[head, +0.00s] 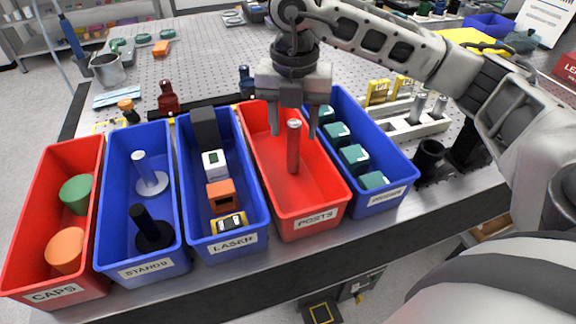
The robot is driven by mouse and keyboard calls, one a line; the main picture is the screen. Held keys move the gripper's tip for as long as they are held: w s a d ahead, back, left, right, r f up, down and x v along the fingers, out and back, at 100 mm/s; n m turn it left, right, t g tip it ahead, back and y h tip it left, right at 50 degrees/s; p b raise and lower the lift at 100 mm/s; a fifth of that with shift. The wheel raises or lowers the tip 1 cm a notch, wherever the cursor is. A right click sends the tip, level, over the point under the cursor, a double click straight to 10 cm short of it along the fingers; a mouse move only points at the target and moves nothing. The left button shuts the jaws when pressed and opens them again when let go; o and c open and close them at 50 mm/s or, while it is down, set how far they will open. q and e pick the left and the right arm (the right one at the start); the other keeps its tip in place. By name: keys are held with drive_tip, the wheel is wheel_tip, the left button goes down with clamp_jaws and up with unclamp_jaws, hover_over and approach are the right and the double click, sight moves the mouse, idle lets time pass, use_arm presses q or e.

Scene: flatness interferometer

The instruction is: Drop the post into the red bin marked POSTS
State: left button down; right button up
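The red bin marked POSTS (318,213) stands on the table among a row of bins. A dark red post with a pale top (293,150) is upright inside its outline. My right gripper (294,130) is over the back part of this bin, pointing down. Its two fingers are spread, one on each side of the post's top, with a visible gap to the post on both sides. I cannot tell whether the post's lower end touches the bin floor. My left gripper is not in view.
Blue bins marked LASER (233,244) and STANDS (146,268) and a red CAPS bin (55,293) lie left. A blue bin with teal-topped blocks (386,197) adjoins on the right. Behind are a metal cup (107,70) and a red bottle-like part (168,98).

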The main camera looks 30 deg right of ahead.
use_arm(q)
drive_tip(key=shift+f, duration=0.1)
use_arm(e)
drive_tip(key=shift+r, duration=0.25)
use_arm(q)
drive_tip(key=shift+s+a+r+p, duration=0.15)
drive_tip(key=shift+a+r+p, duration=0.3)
drive_tip(key=shift+p, duration=0.75)
use_arm(e)
wheel_tip(320, 180, up, 16)
drive_tip(key=shift+f, duration=0.25)
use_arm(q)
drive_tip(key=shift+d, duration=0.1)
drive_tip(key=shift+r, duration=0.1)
